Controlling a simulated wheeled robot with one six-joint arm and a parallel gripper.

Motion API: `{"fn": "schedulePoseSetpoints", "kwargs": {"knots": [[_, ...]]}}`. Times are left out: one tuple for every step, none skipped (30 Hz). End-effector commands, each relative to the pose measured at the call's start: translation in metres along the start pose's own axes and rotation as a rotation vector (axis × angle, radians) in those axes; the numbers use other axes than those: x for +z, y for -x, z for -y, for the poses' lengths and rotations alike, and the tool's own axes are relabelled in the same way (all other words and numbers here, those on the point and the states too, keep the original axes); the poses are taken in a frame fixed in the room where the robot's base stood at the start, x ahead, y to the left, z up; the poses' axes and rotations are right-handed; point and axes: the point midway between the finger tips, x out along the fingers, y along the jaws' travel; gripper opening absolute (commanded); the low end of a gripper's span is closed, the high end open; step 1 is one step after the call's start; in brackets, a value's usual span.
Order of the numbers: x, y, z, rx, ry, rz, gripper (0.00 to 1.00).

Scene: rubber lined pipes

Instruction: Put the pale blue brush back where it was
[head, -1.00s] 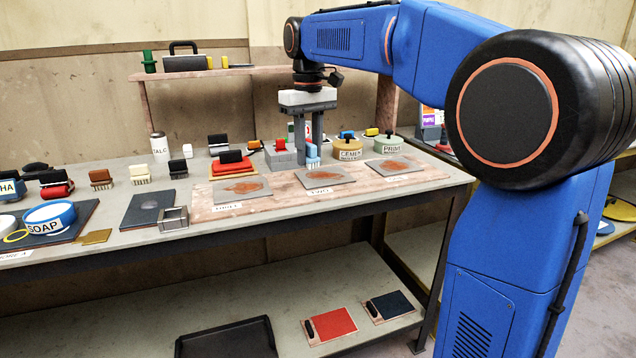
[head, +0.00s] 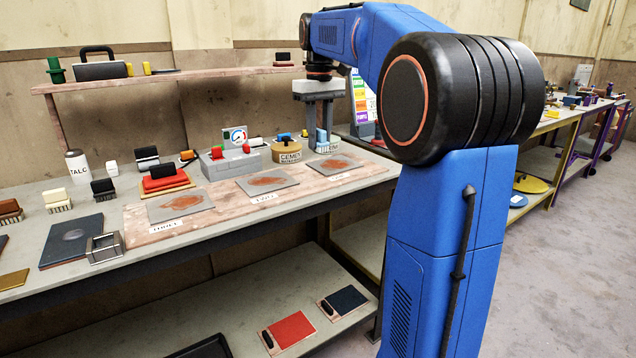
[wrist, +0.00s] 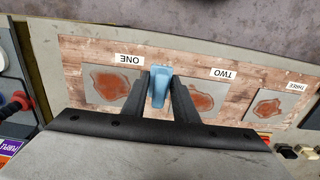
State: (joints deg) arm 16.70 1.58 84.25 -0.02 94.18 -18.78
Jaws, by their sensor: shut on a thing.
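The pale blue brush (wrist: 158,85) is held between the two dark fingers of my gripper (wrist: 160,92) in the wrist view. In the head view my gripper (head: 321,134) hangs over the back right of the bench with the brush (head: 321,138) low between its fingers, in front of the pot at the right. Whether the brush touches anything beneath is unclear. Below in the wrist view lies a wooden board with three grey plates, labelled ONE (wrist: 105,87), TWO (wrist: 202,97) and THREE (wrist: 270,106), each with a reddish-brown patch.
A tan cement pot (head: 287,152) and a grey block with a gauge (head: 232,164) stand left of my gripper. Other brushes, including a white-bristled one (head: 57,200), stand along the bench. A raised shelf (head: 200,74) runs behind.

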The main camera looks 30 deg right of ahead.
Motion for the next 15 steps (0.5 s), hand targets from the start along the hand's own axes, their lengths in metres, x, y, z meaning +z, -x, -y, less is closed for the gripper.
{"fn": "schedulePoseSetpoints", "kwargs": {"knots": [[0.001, -0.004, -0.002, 0.0, -0.002, 0.001, 0.02], [0.001, -0.007, -0.002, 0.0, -0.003, 0.001, 0.02], [0.001, -0.014, -0.002, -0.001, -0.003, 0.002, 0.02], [0.001, -0.019, -0.002, -0.001, -0.003, 0.002, 0.02], [0.001, -0.024, -0.002, -0.001, -0.003, 0.002, 0.02], [0.001, -0.031, -0.002, -0.001, -0.002, 0.002, 0.02], [0.001, -0.035, -0.002, -0.001, -0.002, 0.002, 0.02], [0.001, -0.04, -0.002, 0.0, -0.002, 0.001, 0.02], [0.001, -0.045, -0.002, 0.0, -0.002, 0.001, 0.02], [0.001, -0.048, -0.002, 0.0, -0.002, 0.001, 0.02], [0.001, -0.051, -0.002, 0.0, -0.002, 0.001, 0.02], [0.001, -0.054, -0.002, 0.0, -0.002, 0.0, 0.02], [0.001, -0.055, -0.002, 0.0, -0.002, 0.0, 0.02], [0.001, -0.057, -0.002, 0.0, -0.002, 0.0, 0.02], [0.001, -0.058, -0.002, 0.0, -0.002, 0.0, 0.02]]}}
